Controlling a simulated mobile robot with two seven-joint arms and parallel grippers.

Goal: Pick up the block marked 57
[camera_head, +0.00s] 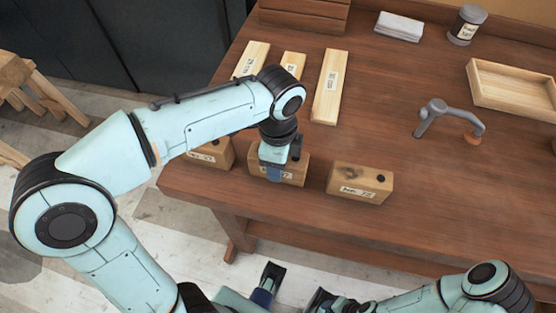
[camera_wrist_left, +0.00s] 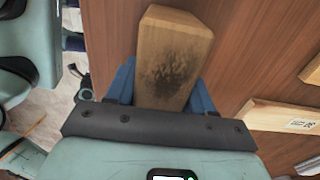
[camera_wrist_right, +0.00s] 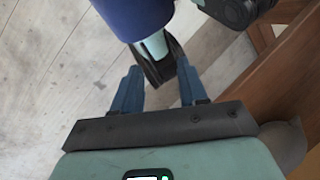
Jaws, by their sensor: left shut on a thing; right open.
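Three wooden blocks with paper labels stand along the table's front edge: a left block (camera_head: 222,152), a middle block (camera_head: 293,171) and a right block (camera_head: 360,184). The labels are too small to read surely; the right one looks like 78. My left gripper (camera_head: 273,174) is shut on the middle block and partly covers its label. In the left wrist view the block (camera_wrist_left: 172,55), with a dark smudge on its face, sits between both blue fingers (camera_wrist_left: 165,85). My right gripper (camera_wrist_right: 157,75) is open and empty, low in front of the table.
Pale labelled boards (camera_head: 326,88) lie behind the blocks on the wooden table (camera_head: 400,130). A grey bent-armed object (camera_head: 440,115), an empty wooden tray (camera_head: 510,95), a folded cloth (camera_head: 399,26) and a jar (camera_head: 467,25) are farther back or right. A stool (camera_head: 25,85) stands left.

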